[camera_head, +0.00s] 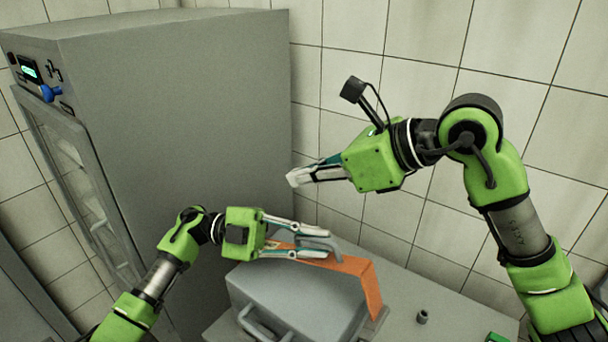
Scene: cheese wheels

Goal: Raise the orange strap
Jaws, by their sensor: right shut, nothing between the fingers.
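The orange strap (357,268) runs across the top of a grey metal box (297,292), then bends down over the box's right side. My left gripper (328,244) is at the strap's upper stretch. Its fingers are apart, with part of the strap and a grey curved piece (338,249) showing between or behind them. I cannot tell whether they grip anything. My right gripper (294,179) is shut and empty. It is in the air above and behind the box, apart from the strap.
A tall grey cabinet (200,120) with a glass door and a small display stands at the left. The box has a handle (262,328) at its front. A small dark cylinder (422,317) stands on the grey table (455,318) to the right. A tiled wall (420,55) is behind.

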